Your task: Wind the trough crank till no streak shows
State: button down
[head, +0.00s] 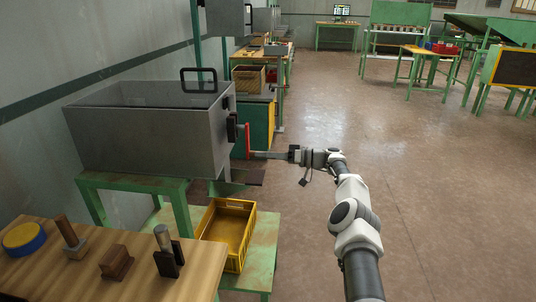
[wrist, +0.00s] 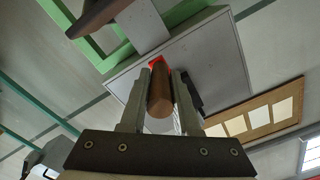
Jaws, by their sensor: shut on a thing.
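My gripper (head: 256,155) reaches in from the right at the crank's lower end. In the wrist view my gripper (wrist: 160,80) is shut on the brown crank grip (wrist: 160,100), which lies between both fingers; a bit of red crank (wrist: 156,62) shows beyond. I cannot make out any streak on the trough's dark top.
A yellow crate (head: 229,238) sits on a low green shelf below the trough. A wooden bench (head: 90,270) at front left holds a blue-and-yellow disc (head: 24,239) and several small tools. The floor (head: 430,200) to the right is clear.

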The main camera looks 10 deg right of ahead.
jog(key=shift+w, duration=0.1)
dwell(0.4)
jog(key=c, duration=0.7)
grip_release()
jog(key=shift+o, duration=0.2)
jog(key=shift+d, duration=0.1)
